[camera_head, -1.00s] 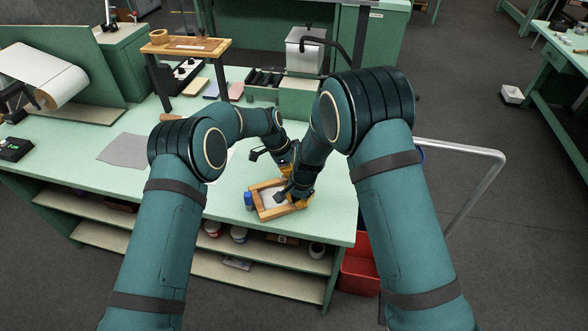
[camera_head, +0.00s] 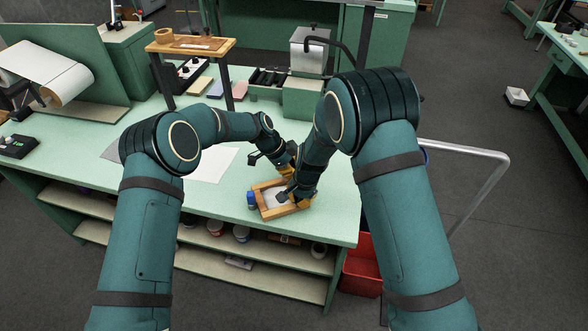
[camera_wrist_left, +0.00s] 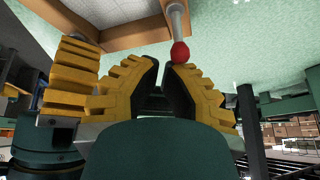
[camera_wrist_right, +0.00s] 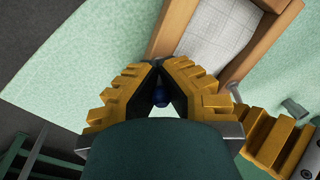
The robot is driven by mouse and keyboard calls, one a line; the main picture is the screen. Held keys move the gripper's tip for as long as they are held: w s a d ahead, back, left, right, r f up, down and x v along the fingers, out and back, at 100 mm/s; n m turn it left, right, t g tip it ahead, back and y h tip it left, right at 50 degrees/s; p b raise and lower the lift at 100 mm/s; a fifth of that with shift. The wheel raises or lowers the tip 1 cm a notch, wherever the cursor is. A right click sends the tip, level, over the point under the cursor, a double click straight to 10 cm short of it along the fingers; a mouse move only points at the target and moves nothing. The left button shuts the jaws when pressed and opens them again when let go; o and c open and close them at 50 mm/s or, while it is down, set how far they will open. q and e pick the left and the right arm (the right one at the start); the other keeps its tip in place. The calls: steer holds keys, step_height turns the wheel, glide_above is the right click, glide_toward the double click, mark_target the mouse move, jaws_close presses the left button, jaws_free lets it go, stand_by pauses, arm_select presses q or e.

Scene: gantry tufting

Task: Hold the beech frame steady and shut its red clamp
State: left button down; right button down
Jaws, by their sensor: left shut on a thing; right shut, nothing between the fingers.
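The beech frame (camera_head: 284,212) lies on the pale green bench near its front edge, with a white gridded sheet (camera_wrist_right: 215,40) inside. In the left wrist view a wooden frame bar (camera_wrist_left: 115,38) shows, with the red clamp's metal lever and red tip (camera_wrist_left: 180,52) beside it. My left gripper (camera_head: 287,172) is at the frame's far side, its fingertips (camera_wrist_left: 166,66) closed at the red tip; the exact contact is partly hidden. My right gripper (camera_head: 285,194) is shut and empty, its fingertips (camera_wrist_right: 158,65) against or just over a frame bar (camera_wrist_right: 174,28); I cannot tell which.
White paper (camera_head: 212,166) lies left of my grippers. A small wooden stand (camera_head: 190,46) and a green box (camera_head: 302,98) are farther back. The bench's front edge is close to the frame.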

arm_select(q)
steer(key=shift+a+h, duration=0.2)
steer(key=shift+h, duration=0.1)
steer(key=shift+s+a+r+t+h, duration=0.1)
steer(key=shift+s+a+t+h, duration=0.1)
steer(key=shift+a+h, duration=0.35)
steer(key=shift+s+a+r+t+h, duration=0.1)
steer(key=shift+a+t+h, duration=0.1)
steer(key=shift+h, duration=0.55)
steer(key=shift+a, duration=0.3)
steer(key=shift+r, duration=0.2)
steer(key=shift+r, duration=0.7)
